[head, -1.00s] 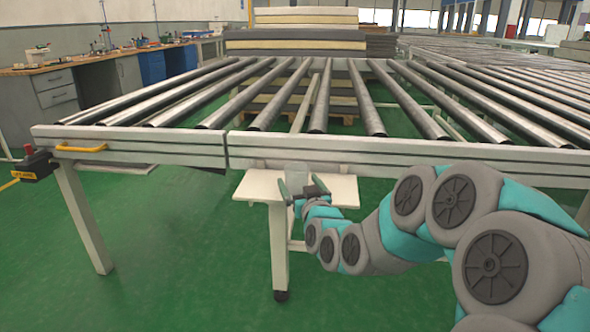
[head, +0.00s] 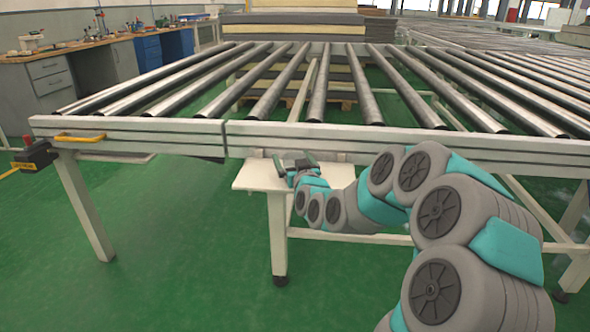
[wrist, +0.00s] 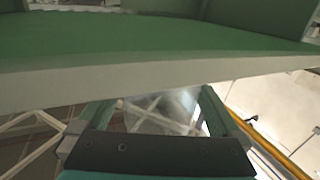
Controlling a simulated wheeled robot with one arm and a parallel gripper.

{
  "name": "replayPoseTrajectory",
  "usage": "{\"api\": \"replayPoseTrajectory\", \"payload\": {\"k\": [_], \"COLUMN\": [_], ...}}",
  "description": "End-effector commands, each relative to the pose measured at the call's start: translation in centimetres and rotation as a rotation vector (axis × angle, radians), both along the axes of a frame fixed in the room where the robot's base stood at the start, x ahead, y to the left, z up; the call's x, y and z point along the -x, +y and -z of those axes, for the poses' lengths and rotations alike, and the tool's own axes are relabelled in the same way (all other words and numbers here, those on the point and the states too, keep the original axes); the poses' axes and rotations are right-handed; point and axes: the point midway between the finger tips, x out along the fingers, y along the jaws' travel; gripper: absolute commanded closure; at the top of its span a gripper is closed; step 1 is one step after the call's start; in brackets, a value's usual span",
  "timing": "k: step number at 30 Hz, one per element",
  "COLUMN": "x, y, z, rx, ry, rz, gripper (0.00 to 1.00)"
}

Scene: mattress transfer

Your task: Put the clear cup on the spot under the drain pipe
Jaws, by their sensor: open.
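My gripper (head: 294,161) is over the small white shelf (head: 248,181) under the front beam of the roller table. Its fingers are apart. In the wrist view, a pale, see-through shape that looks like the clear cup (wrist: 168,108) lies between the open fingers of my gripper (wrist: 158,98). I cannot tell whether the fingers touch it. In the head view now, I cannot make the cup out behind my gripper. I cannot pick out the drain pipe or the spot under it in either view.
The roller table (head: 150,129) runs across the view, its beam just above my gripper. A yellow handle (head: 80,138) is on its left end, near a black box (head: 35,156). A table leg (head: 278,240) stands below the shelf. Green floor (head: 180,250) is clear at front left.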

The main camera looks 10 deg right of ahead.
Motion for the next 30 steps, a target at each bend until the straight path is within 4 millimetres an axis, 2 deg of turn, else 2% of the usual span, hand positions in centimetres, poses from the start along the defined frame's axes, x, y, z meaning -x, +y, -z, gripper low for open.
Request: {"api": "replayPoseTrajectory", "payload": {"k": [7,30], "x": [-0.27,-0.26], "y": [-0.01,-0.03], "z": [-0.06,-0.1], "rx": [0.0,0.0], "ry": [-0.001,-0.001], "rz": [0.001,0.001], "gripper": [0.0,0.86]}}
